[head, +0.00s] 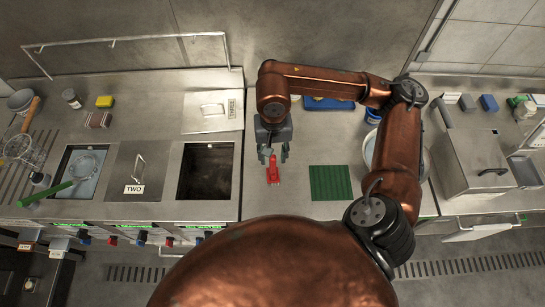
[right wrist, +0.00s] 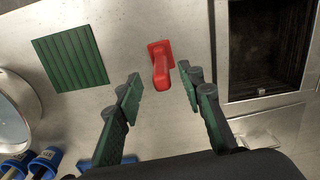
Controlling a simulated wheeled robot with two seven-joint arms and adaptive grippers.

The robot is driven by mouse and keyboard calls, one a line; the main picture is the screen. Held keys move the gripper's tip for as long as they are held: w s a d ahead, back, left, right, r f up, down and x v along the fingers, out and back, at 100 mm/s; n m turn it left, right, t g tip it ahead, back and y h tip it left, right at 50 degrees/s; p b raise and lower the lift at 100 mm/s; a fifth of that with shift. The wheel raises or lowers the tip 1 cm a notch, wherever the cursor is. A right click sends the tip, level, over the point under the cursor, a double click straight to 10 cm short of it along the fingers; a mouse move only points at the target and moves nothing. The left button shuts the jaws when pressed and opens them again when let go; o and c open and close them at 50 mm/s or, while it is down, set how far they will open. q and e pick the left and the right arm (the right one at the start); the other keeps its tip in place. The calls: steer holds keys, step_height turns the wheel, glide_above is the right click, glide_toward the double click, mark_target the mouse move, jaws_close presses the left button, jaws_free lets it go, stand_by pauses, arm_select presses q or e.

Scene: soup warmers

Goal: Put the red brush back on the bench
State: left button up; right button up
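The red brush (head: 272,170) lies on the steel bench (head: 300,215), between the open square well and the green mat. It also shows in the right wrist view (right wrist: 161,68), just beyond and between my fingertips. My right gripper (head: 273,152) is open and empty above the bench, at the brush's far end. In the right wrist view its two fingers (right wrist: 160,85) stand apart on either side of the brush's handle, and I see no contact. My left gripper is not in view.
A green ribbed mat (head: 330,182) lies right of the brush. An open well (head: 207,172) is on the left, beside a lid marked TWO (head: 138,172). A round bowl (head: 368,150) is partly hidden behind my right arm. A steel box (head: 475,160) stands at right.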

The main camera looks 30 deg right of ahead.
step_height(320, 180, up, 11)
steer(key=shift+w+f, duration=0.15)
